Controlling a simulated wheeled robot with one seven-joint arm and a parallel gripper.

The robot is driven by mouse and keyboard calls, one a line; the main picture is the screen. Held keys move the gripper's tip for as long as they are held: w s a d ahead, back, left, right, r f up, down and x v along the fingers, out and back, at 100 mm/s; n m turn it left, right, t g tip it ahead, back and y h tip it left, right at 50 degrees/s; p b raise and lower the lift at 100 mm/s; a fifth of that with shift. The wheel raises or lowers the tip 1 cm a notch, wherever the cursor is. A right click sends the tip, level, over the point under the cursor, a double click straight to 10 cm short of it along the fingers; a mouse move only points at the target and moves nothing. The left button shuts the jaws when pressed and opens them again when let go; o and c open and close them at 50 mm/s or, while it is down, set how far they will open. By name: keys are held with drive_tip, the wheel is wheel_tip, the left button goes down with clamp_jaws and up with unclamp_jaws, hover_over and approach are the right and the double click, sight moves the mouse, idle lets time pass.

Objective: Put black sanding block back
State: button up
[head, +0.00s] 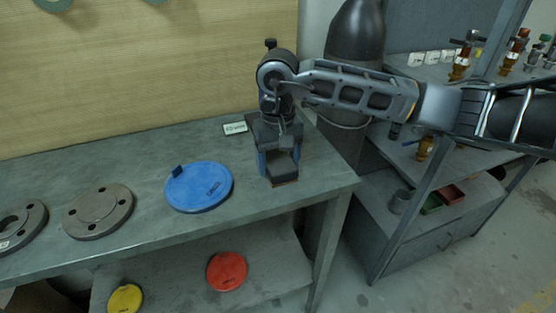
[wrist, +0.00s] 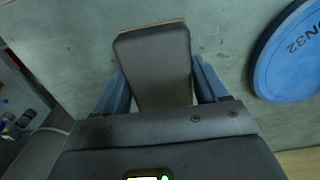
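The black sanding block (head: 283,165) is at the right end of the grey-green workbench, with a tan strip along its lower edge. In the wrist view the block (wrist: 155,62) lies between the two blue fingers of my gripper (wrist: 163,85). The fingers appear to touch its sides, so my gripper (head: 279,160) looks shut on it. The block is at or just above the bench top; I cannot tell whether it touches. The gripper body hides its near end in the wrist view. A small white label card (head: 235,128) stands left of my gripper.
A blue disc (head: 199,188) lies left of the block, with a grey flange (head: 98,212) beyond it. A red disc (head: 227,271) and a yellow disc (head: 125,299) are on the lower shelf. A dark cylinder (head: 354,45) and a shelf rack (head: 420,185) stand to the right.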

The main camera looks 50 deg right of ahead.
sight(278, 159)
drive_tip(key=o, duration=0.4)
drive_tip(key=shift+o, duration=0.2)
wheel_tip(278, 159, up, 12)
drive_tip(key=b, duration=0.1)
drive_tip(key=shift+r+b, duration=0.15)
drive_tip(key=shift+b, duration=0.2)
